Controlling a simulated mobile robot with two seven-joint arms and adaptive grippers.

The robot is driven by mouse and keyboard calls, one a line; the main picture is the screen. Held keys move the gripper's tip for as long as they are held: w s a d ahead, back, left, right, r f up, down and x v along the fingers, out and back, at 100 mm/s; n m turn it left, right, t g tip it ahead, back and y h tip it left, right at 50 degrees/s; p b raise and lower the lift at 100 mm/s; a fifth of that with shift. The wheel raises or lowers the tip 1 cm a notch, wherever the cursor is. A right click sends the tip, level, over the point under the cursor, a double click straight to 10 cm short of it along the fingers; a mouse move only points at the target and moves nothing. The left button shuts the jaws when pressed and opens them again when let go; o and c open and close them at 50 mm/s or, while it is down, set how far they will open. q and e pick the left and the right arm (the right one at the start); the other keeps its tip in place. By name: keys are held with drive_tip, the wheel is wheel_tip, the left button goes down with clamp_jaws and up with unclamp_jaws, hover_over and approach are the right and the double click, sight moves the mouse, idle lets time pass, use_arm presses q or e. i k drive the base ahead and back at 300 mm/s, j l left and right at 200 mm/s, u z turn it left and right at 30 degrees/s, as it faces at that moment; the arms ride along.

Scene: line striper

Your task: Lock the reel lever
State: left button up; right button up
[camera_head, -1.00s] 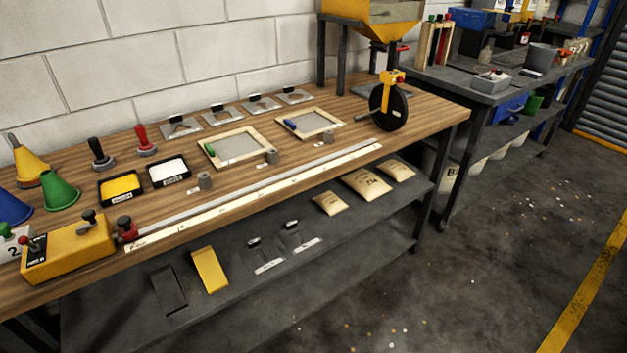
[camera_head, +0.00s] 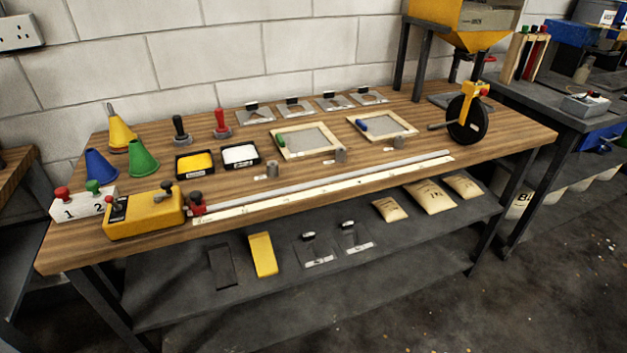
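No part is clearly marked as the reel lever. A yellow box (camera_head: 145,216) lies at the front left of the wooden bench and has a dark knobbed lever (camera_head: 163,195) on its top. Just right of it a red piece with a dark knob (camera_head: 197,205) sits at the left end of a long grey rail (camera_head: 320,182). A black wheel (camera_head: 466,121) with a yellow bracket (camera_head: 471,95) and a side handle stands at the bench's right end. Whether any lever is locked cannot be told. Neither gripper is in view.
A white box with red and green knobs (camera_head: 84,205), colored cones, yellow and white trays and framed screens stand on the bench (camera_head: 75,255). A yellow hopper (camera_head: 465,25) stands at the back right. Bags and plates lie on the lower shelf (camera_head: 180,300). The floor at right has open room.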

sight(108, 199)
drive_tip(key=u, duration=1.3)
